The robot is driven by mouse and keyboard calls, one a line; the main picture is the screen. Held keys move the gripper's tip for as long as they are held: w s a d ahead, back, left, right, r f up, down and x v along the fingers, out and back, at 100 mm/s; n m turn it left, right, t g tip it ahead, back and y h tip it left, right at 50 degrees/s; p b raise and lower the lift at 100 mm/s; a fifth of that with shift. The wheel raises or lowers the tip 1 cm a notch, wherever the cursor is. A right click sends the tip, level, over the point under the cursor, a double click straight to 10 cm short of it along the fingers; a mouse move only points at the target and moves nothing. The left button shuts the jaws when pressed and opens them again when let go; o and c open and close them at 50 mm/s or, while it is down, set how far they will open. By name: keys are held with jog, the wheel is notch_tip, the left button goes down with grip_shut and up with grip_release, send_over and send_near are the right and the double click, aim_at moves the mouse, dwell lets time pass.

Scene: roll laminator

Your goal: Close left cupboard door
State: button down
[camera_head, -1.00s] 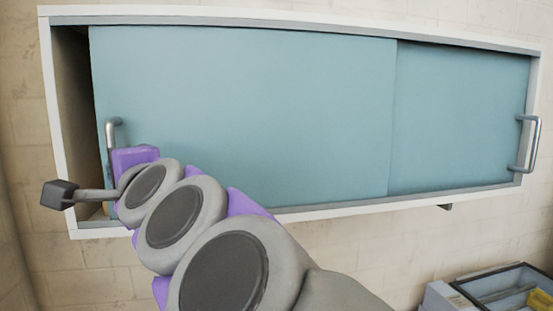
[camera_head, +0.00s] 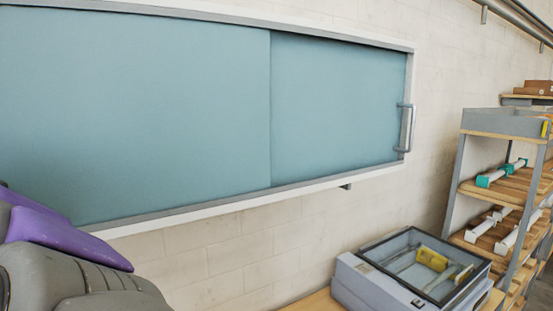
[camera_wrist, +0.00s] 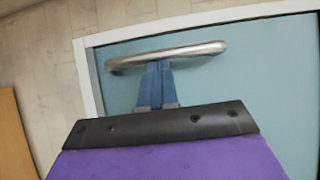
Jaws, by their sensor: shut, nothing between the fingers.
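The left cupboard door (camera_head: 130,100) is a teal sliding panel. Its left end is outside the head view. In the wrist view, its metal bar handle (camera_wrist: 190,52) lies across the teal surface (camera_wrist: 240,65), close to the pale cupboard frame (camera_wrist: 200,20). No dark opening shows between door and frame there. My gripper (camera_wrist: 160,66) has its blue fingers together, with tips right at the handle's middle; I cannot tell whether they touch it. The right door (camera_head: 340,110), with its own handle (camera_head: 406,128), sits at the right end.
A grey box machine with a clear lid (camera_head: 352,283) stands on a table below the cupboard. A shelf rack (camera_head: 456,170) with white rolls is at the right. Bare brick wall lies below the cupboard.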

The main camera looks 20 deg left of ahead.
jog(key=d+b, duration=0.3)
jog(key=d, duration=0.9)
jog(key=w+d+f+n+t+h+b, duration=0.1)
jog(key=w+d+f+h+b, duration=0.3)
jog(key=d+f, duration=0.65)
jog(key=w+d+f+h+b, duration=0.25)
jog(key=w+d+f, duration=0.35)
jog(key=f, duration=1)
jog(key=w+d+f+n+t+h+b, duration=0.1)
jog(key=w+d+f+h+b, duration=0.25)
jog(key=d+f, duration=0.7)
jog(key=s+d+f+g+h+b, duration=0.3)
jog(key=s+d+f, duration=0.4)
jog(key=d+f, duration=0.5)
jog(key=s+d+f+g+h+b, duration=0.3)
jog(key=s+d+f, duration=0.3)
jog(key=d+f, duration=0.6)
notch_tip(320, 180, down, 2)
jog(key=shift+s+m+h+b, duration=0.3)
jog(key=shift+s+h, duration=0.1)
jog(key=shift+h, duration=0.5)
